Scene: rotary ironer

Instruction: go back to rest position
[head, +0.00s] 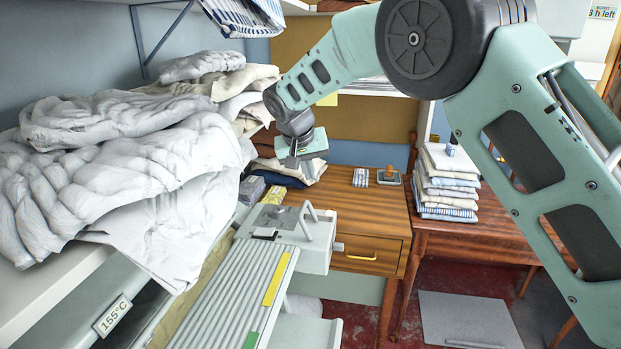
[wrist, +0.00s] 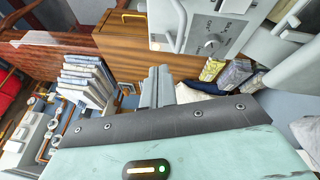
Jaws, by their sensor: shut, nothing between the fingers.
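My arm reaches in from the right of the head view, and its elbow is raised in front of the back wall. My gripper (head: 290,163) hangs at the arm's end, above the left part of the wooden desk and right of the linen heap. In the wrist view my gripper (wrist: 158,85) shows two grey fingers close together, shut with nothing between them. The folded cloths (head: 308,172) lie behind and below it in the head view. I cannot tell the exact gap between gripper and cloths.
The ironer (head: 285,240) with a ribbed board stands front left, below the heaped white linen (head: 130,165). The wooden desk (head: 345,205) holds a stamp pad (head: 389,176) and a small striped cloth (head: 360,177). A cloth stack (head: 447,180) stands on the right table. A shelf runs above.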

